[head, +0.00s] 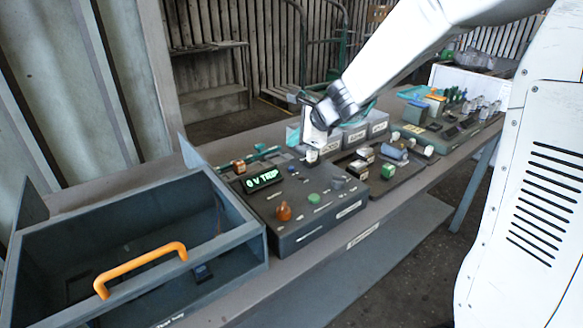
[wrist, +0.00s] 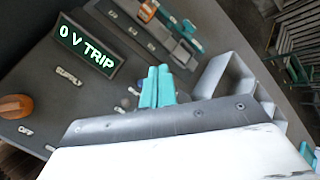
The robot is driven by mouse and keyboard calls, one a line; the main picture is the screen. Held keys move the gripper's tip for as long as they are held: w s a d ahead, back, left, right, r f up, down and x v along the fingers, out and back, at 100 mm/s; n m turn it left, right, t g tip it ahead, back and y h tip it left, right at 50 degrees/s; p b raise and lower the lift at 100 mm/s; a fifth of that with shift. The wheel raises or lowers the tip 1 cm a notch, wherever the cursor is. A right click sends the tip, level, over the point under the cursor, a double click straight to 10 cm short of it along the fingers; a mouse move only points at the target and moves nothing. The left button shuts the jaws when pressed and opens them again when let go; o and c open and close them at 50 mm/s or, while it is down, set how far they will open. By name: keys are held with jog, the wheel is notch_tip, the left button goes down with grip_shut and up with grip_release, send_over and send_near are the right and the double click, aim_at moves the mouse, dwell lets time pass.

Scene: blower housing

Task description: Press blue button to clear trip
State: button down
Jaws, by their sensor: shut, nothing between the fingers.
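The dark control box (head: 325,221) stands on the bench, with a lit display (head: 264,180) reading "0 V TRIP". The display also shows in the wrist view (wrist: 90,50). A small blue button (head: 292,169) sits on the box top, right of the display.
An orange knob (head: 284,211) and a green button (head: 314,198) are on the same box. An open grey bin with an orange handle (head: 140,268) stands left. Trays of parts (head: 392,160) and grey bins (head: 355,136) stand right and behind.

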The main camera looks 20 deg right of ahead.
jog(key=shift+f, duration=2.55)
jog(key=shift+f, duration=0.1)
jog(key=shift+f, duration=0.3)
jog(key=shift+f, duration=0.45)
dwell(0.4)
dwell(0.4)
jog(key=shift+r, duration=0.85)
notch_tip(320, 180, up, 5)
jog(key=shift+r, duration=0.1)
